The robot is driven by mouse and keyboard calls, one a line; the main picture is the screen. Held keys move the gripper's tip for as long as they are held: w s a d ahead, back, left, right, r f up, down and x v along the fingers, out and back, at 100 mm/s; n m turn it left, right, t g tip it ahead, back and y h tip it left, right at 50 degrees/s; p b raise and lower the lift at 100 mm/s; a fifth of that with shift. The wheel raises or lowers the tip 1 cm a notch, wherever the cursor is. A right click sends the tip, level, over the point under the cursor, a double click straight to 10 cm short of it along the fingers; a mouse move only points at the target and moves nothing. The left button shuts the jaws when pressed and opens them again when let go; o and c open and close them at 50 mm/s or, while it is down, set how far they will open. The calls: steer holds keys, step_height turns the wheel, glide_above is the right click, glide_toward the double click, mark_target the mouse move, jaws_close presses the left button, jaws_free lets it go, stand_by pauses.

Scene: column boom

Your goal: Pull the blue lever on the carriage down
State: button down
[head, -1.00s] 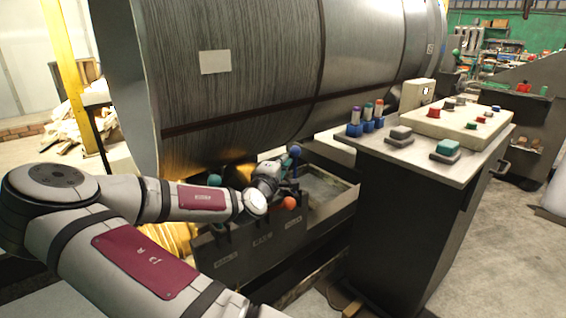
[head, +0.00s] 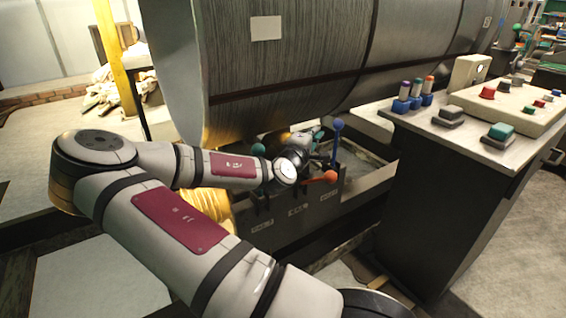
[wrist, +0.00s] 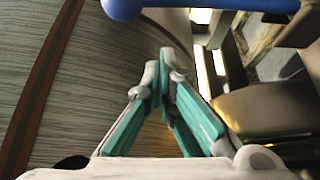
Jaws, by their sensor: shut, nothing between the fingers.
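The blue lever (head: 338,124) stands upright with its round knob on top, at the right end of the dark carriage (head: 300,213) in the head view. In the wrist view its blue knob and shaft (wrist: 122,8) cross the top edge, beyond my fingertips. My gripper (wrist: 165,62) is shut and empty, its two teal fingers meeting at the tips. In the head view it is partly hidden behind my wrist, just left of the blue lever. I see a gap to the knob in the wrist view. An orange-knobbed lever (head: 330,176) sticks out below, near my wrist.
A green-knobbed lever (head: 258,150) stands left of my wrist. A large steel coil (head: 290,70) hangs close above and behind. A control console (head: 430,190) with buttons stands to the right. Open floor lies left.

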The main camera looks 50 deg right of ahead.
steer(key=p+v, duration=0.4)
steer(key=v, duration=1.4)
steer(key=shift+s+a+f+p, duration=0.2)
steer(key=shift+s+f+p, duration=0.05)
steer(key=shift+p, duration=0.05)
steer(key=shift+f, duration=0.1)
